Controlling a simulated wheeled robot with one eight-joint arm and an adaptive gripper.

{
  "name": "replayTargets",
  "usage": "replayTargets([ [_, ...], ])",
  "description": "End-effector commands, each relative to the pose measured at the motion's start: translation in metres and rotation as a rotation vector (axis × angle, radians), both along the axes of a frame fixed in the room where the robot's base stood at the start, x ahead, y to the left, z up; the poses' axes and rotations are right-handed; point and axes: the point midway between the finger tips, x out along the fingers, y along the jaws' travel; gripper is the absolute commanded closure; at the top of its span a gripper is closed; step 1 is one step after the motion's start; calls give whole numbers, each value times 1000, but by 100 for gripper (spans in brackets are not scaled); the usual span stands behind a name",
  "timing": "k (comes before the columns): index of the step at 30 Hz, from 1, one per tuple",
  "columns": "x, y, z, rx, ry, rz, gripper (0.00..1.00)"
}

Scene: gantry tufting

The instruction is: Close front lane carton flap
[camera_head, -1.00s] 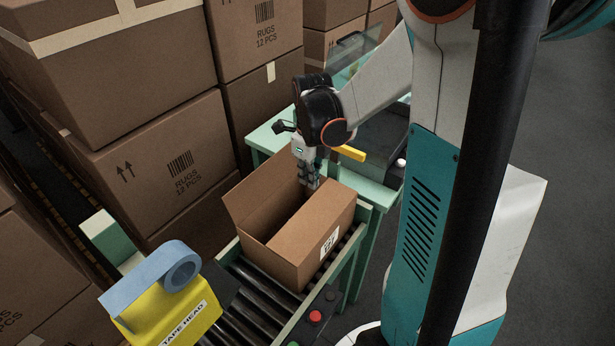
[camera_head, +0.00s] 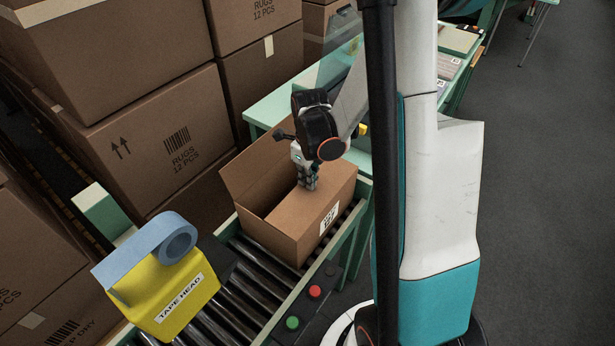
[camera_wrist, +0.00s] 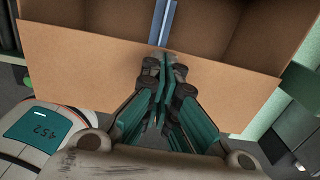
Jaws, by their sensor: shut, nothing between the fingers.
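The front lane carton (camera_head: 293,242) sits on the roller conveyor, with a white label on its near side. Its far-left flap (camera_head: 255,163) stands up and leans outward. A second brown panel (camera_head: 325,196) on the near right side slopes over part of the opening. The carton's inside shows dark to the left of it. My gripper (camera_head: 307,186) points down at this panel's inner edge, fingers together and empty. In the wrist view, the fingertips (camera_wrist: 165,78) are at a broad brown panel (camera_wrist: 95,65), with the open carton beyond; contact is unclear.
A yellow tape head (camera_head: 165,290) with a blue roll stands over the rollers (camera_head: 245,290) at near left. Red and green buttons (camera_head: 315,291) are on the conveyor's near side. Stacked rug cartons (camera_head: 150,140) fill the left. Open floor (camera_head: 550,200) lies at right.

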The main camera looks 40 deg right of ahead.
Motion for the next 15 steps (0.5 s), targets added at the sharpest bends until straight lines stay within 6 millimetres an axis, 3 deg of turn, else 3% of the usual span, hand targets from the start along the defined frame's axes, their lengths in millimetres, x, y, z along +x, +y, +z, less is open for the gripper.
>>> replayTargets([
  [15,1,1,-14,1,0,0,100],
])
